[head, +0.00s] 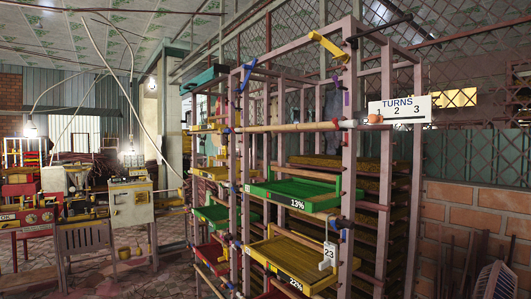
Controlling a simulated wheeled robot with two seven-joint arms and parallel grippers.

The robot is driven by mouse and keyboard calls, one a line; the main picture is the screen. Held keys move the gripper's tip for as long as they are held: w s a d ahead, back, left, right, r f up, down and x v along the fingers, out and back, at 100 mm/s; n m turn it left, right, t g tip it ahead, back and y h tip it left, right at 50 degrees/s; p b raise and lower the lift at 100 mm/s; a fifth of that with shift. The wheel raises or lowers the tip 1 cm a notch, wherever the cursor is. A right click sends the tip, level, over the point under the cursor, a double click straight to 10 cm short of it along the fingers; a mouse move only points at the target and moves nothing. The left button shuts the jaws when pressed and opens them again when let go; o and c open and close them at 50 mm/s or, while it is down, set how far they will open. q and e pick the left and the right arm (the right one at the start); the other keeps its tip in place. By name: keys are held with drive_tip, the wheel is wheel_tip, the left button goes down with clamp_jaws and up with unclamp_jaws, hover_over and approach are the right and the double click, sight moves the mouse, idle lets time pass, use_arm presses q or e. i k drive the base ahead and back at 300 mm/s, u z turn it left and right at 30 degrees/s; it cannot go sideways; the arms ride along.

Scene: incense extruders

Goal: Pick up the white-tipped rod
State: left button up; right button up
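A pale wooden rod (285,128) with a whitish tip (348,123) at its right end lies level across the front of the tall pinkish rack (233,180), above the green tray.
The rack holds a green tray (314,203) marked 13% and a yellow tray (262,259) marked 22%. A white "TURNS 1 2 3" sign (415,103) is at its upper right. A black bar (385,26) sticks out at the top. Red and cream machines (130,205) stand at left.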

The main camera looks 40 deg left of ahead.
sight(347, 124)
drive_tip(key=z, duration=1.8)
drive_tip(key=i, duration=0.95)
drive_tip(key=u, duration=2.5)
